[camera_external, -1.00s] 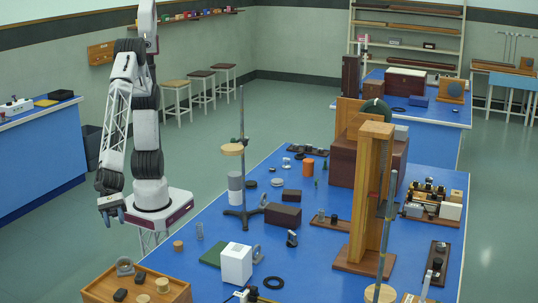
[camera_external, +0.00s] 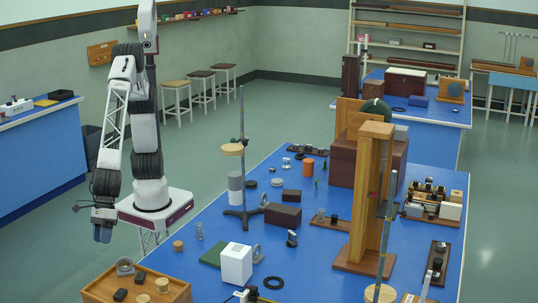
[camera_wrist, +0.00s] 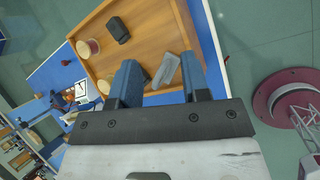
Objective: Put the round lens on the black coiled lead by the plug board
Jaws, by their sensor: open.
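A grey round piece with a clear-looking middle, which looks like the round lens (camera_external: 125,266), is in the wooden tray at the front left. In the wrist view a grey piece (camera_wrist: 165,70), likely the same one, shows between my fingertips, partly hidden by them. My gripper (camera_external: 103,235) is open and empty, left of the tray in the external view. Its two blue fingers (camera_wrist: 160,63) point towards the tray in the wrist view. A black coiled ring, likely the lead (camera_external: 272,283), lies flat on the blue bench. A partly cut-off white and black item, possibly the plug board (camera_external: 243,295), is beside it.
The wooden tray (camera_external: 180,292) has raised walls and also holds black blocks (camera_wrist: 118,30) and pale wooden reels (camera_wrist: 88,48). A white box (camera_external: 236,263) and a grey ring (camera_external: 258,253) stand behind the coil. A tall wooden frame (camera_external: 366,200) stands to the right.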

